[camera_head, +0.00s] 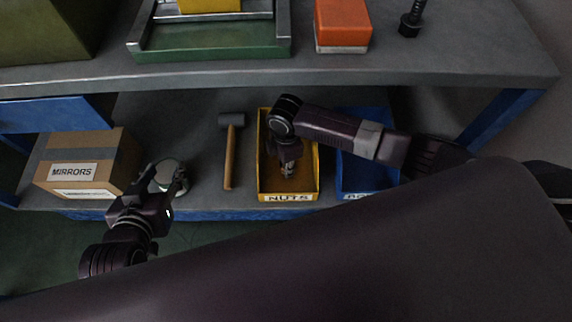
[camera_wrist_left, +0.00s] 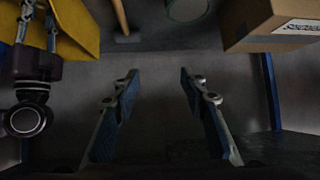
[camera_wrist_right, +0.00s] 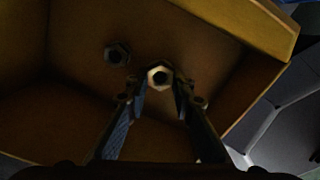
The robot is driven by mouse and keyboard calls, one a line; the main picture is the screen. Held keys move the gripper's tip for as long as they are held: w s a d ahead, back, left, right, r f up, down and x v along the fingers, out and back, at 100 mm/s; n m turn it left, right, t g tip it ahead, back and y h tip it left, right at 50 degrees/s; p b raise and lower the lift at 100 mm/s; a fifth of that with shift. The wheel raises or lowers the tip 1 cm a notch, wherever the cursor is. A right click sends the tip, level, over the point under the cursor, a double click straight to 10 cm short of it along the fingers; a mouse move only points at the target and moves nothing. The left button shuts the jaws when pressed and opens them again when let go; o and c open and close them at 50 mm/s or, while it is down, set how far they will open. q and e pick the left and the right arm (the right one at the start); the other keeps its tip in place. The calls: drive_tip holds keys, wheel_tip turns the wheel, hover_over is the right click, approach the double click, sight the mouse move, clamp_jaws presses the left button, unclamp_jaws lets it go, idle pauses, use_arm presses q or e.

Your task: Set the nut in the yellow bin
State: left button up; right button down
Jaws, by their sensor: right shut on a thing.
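The yellow bin (camera_head: 262,196), labelled NUTS, stands on the lower shelf. My right gripper (camera_head: 287,172) reaches down into it and also shows in the right wrist view (camera_wrist_right: 160,85). It is shut on a light metal nut (camera_wrist_right: 159,76), held between its fingertips over the bin's inside (camera_wrist_right: 60,110). A darker nut (camera_wrist_right: 117,54) lies on the bin's floor, apart from the held one. My left gripper (camera_head: 165,190) is over the shelf's front edge, left of the bin. Its fingers are spread and empty in the left wrist view (camera_wrist_left: 160,82).
A blue bin (camera_head: 345,186) stands right of the yellow bin, partly hidden by my right arm. A hammer (camera_head: 229,165) lies to its left. A round can (camera_head: 168,172) and a MIRRORS box (camera_head: 80,165) are near my left gripper. The upper shelf (camera_head: 300,72) overhangs behind.

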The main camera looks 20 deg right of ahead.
drive_tip(key=shift+f, duration=0.2)
drive_tip(key=c, duration=1.7)
unclamp_jaws()
drive_tip(key=shift+o, duration=0.2)
